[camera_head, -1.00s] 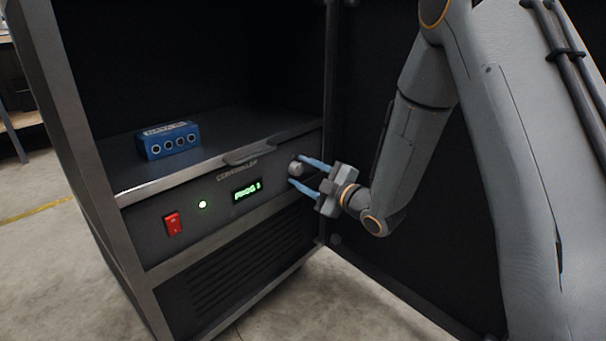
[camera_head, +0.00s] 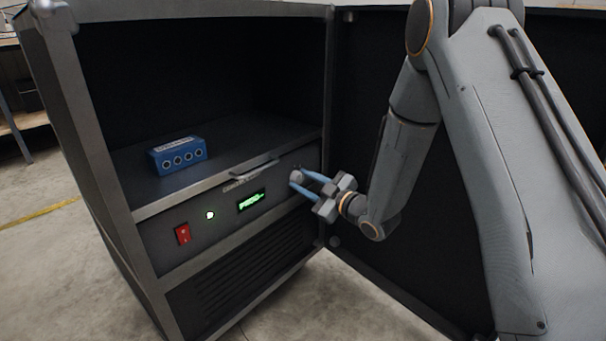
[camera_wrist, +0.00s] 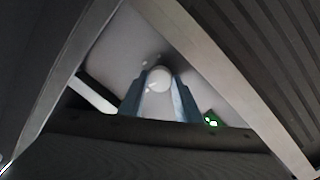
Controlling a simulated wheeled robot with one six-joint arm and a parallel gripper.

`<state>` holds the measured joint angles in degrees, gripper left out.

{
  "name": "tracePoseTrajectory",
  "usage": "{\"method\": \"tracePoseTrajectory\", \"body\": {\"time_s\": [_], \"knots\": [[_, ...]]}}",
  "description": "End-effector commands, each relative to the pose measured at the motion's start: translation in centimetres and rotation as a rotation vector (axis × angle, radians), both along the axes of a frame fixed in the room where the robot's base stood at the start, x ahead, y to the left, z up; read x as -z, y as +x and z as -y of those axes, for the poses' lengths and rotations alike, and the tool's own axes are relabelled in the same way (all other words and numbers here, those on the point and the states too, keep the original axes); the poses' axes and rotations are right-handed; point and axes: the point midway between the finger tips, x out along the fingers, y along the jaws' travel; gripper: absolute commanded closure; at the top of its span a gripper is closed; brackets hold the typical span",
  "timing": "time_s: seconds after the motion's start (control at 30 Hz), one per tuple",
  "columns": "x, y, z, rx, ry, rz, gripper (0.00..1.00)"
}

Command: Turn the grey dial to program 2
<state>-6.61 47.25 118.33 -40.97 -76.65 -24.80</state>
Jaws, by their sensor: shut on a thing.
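The grey dial (camera_head: 297,177) sits at the right end of the controller panel (camera_head: 222,239). It also shows, round and pale, in the wrist view (camera_wrist: 159,79). My gripper (camera_head: 299,182) is shut on the dial, with one blue finger on each side of it. In the wrist view the fingers (camera_wrist: 160,92) stand left and right of the dial. The green display (camera_head: 251,201) is lit, but its blurred text does not let me read the program number. The dial's marks are too small to read.
A blue box with several round sockets (camera_head: 180,156) stands on the shelf above. The open cabinet door (camera_head: 400,270) is close behind my arm.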

Motion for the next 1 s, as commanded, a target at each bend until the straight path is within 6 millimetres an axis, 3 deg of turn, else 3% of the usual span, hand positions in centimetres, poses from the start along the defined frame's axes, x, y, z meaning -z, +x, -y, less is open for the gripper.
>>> {"method": "tracePoseTrajectory", "body": {"time_s": [0.5,1.0], "knots": [[-0.28,0.04,0.13,0.002,0.208,-0.265,0.92],[-0.08,0.1,0.15,0.002,0.249,-0.318,0.92]]}}
